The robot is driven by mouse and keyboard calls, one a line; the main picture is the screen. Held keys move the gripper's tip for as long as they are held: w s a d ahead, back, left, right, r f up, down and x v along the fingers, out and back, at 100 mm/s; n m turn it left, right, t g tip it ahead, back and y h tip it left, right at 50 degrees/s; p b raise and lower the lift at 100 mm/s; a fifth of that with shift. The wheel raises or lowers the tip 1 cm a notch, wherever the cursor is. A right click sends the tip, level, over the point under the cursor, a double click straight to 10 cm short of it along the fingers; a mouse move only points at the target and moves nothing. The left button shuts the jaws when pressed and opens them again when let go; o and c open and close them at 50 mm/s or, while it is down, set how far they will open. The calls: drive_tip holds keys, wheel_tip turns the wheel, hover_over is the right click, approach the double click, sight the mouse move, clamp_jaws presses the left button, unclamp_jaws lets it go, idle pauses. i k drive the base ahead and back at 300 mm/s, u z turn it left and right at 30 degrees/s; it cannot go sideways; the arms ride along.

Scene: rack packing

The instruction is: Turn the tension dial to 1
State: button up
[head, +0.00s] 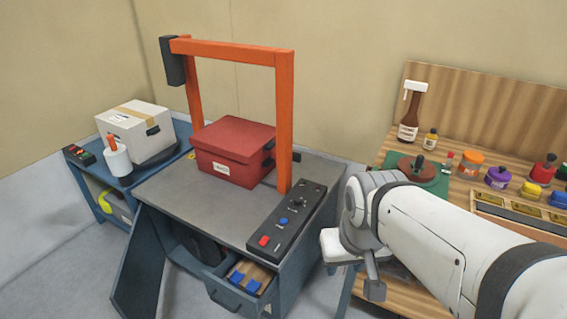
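The black control panel (270,243) lies along the right side of the grey strapping table. It carries a small dark dial (298,203) toward its far end, a blue button (284,221) and a red button (264,241). The dial's markings are too small to read, so its setting cannot be told. The end of my white arm is to the right of the panel, apart from the dial. My gripper (355,265) is partly hidden by the wrist, and its fingers cannot be made out clearly.
An orange arch (284,125) stands over the table, with a red lidded box (222,160) under it. A drawer (226,297) is open below the panel. A carton (118,122) is at left. A wooden bench (460,204) with bottles and jars is at right.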

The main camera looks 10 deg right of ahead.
sight(298, 200)
drive_tip(key=z, duration=0.05)
drive_tip(key=i, duration=1)
drive_tip(key=u, duration=0.05)
